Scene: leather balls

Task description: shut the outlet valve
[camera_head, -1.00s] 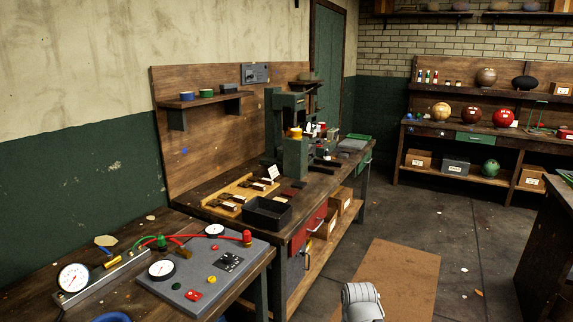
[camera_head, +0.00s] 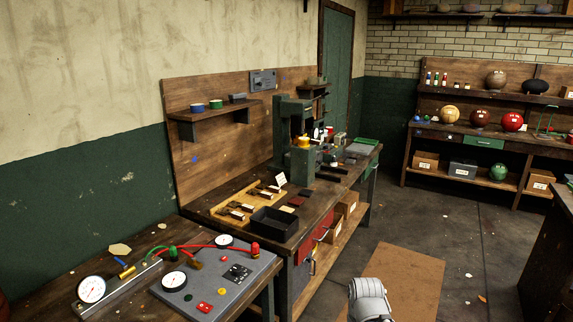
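A grey test board (camera_head: 215,305) lies on the near bench at lower left. It carries white dial gauges (camera_head: 174,282), a red button and a green button. A green knob-like fitting (camera_head: 173,253) sits at the board's back left, joined by a red hose (camera_head: 212,247) to a red fitting (camera_head: 255,249) at its back right. A brass fitting (camera_head: 197,263) lies between them. Which of these is the outlet valve, and whether it is open, I cannot tell. My gripper is not in view; only a white part of my arm shows at bottom centre.
A grey rail with another gauge (camera_head: 92,289) lies left of the board. Beyond stands a workbench (camera_head: 297,241) with a black tray (camera_head: 274,224) and a green press (camera_head: 297,150). Ball shelves stand at the back right. The floor between is mostly open, with a brown mat (camera_head: 408,282).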

